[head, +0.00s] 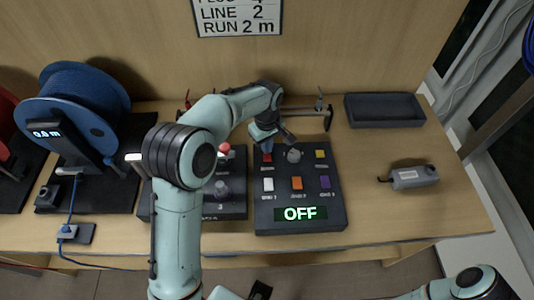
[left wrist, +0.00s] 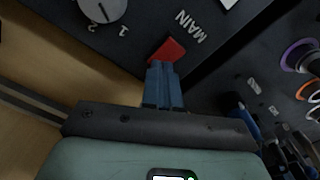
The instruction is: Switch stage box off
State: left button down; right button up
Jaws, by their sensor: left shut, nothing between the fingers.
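The stage box (head: 338,205) is a dark panel on the bench with a grey knob, coloured sockets and a display (head: 300,214) that reads OFF in lit letters. Its red switch (head: 267,157) is at the top left of the panel. In the left wrist view the red switch (left wrist: 167,51) sits beside the word MAIN. My left gripper (head: 266,146) is over the red switch. Its blue fingertips (left wrist: 163,68) are shut, empty and right at the switch's edge; I cannot tell whether they touch it.
A second dark panel (head: 232,208) stands just left, partly behind my left arm. A blue cable reel (head: 75,95) is at the far left. Bare bench (head: 400,215) lies right of the stage box.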

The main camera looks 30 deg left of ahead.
pick_arm(q)
notch_tip(320, 180, up, 6)
jog(key=p, duration=0.3)
jog(key=shift+w, duration=0.1)
pick_arm(e)
jog(key=w+r, duration=0.1)
jog(key=r, duration=0.2)
jog(key=w+r, duration=0.1)
jog(key=shift+w+r, duration=0.15)
jog(key=shift+w, duration=0.2)
jog(key=shift+s, duration=0.1)
pick_arm(q)
jog(key=shift+f, duration=0.1)
